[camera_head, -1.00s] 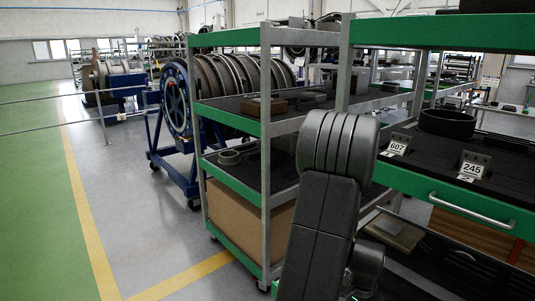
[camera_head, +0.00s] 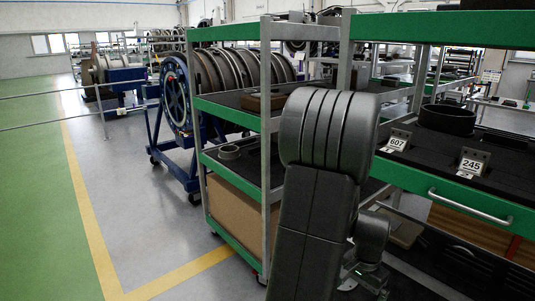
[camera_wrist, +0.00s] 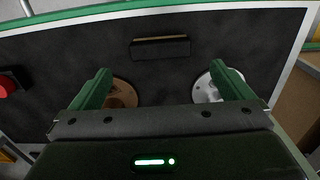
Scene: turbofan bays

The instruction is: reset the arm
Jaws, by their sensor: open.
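My arm (camera_head: 318,190) stands in front of the shelf carts in the head view, its upper link tall and its lower part out of frame at the bottom. My gripper (camera_wrist: 160,70) shows in the wrist view with two green fingers wide apart and nothing between them. It faces a dark, green-edged surface. A brown disc (camera_wrist: 122,95) lies by the left finger and a silver disc (camera_wrist: 205,90) by the right finger, both partly hidden. A dark block (camera_wrist: 160,48) with a tan edge lies beyond the fingertips. I cannot tell whether the fingers touch anything.
A green-edged cart (camera_head: 228,108) stands behind my arm. At right, a drawer (camera_head: 450,200) holds tags 607 (camera_head: 397,141) and 245 (camera_head: 472,162) and a black ring (camera_head: 447,118). A red object (camera_wrist: 8,84) shows at the wrist view's left. The floor (camera_head: 110,180) at left is clear.

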